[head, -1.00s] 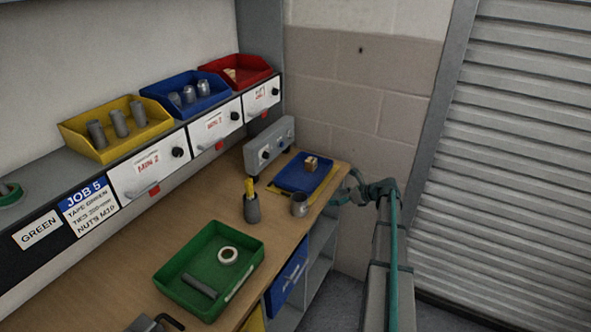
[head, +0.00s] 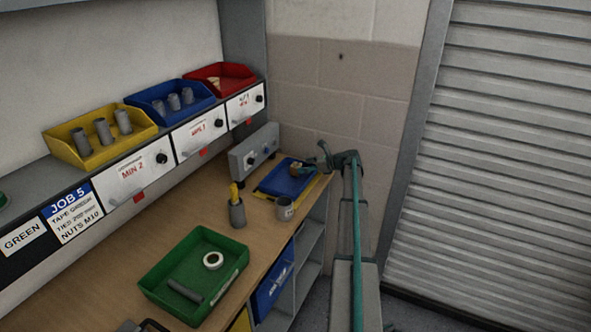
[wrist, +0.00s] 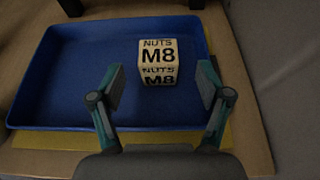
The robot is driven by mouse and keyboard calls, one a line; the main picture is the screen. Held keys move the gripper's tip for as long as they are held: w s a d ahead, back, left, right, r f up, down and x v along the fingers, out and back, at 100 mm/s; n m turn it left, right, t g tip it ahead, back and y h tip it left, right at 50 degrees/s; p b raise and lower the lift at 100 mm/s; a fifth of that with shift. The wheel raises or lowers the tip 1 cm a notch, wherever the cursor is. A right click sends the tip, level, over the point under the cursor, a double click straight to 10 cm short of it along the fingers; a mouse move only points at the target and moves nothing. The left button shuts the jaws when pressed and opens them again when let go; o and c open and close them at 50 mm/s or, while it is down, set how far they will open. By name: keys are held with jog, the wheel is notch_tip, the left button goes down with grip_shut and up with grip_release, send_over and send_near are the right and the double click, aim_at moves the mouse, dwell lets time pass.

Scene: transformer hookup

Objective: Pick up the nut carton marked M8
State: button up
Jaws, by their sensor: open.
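The nut carton (wrist: 158,62) is a small cream box with black print reading NUTS M8 on its top and near faces. It sits in a shallow blue tray (wrist: 75,72), right of the tray's middle in the wrist view. My gripper (wrist: 161,88) is open, with one teal finger to the left of the carton and one to the right, both apart from it. In the head view, the gripper (head: 309,166) is over the far end of the bench at the blue tray (head: 274,183), and the carton is partly hidden there.
A grey control box (head: 254,150) stands behind the tray. A grey cup (head: 285,209) and a dark holder with a yellow item (head: 237,212) stand nearer. A green tray (head: 160,284) holds a tape roll. A job card (head: 76,215) appears to read NUTS M10.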

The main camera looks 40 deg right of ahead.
aim_at(299, 166)
jog(key=p+x, duration=0.2)
jog(key=x, duration=0.2)
jog(key=shift+a, duration=0.1)
jog(key=shift+w+a+f, duration=0.15)
jog(key=shift+w+f, duration=0.1)
jog(key=shift+w, duration=0.15)
jog(key=c, duration=1.4)
jog(key=shift+r, duration=0.1)
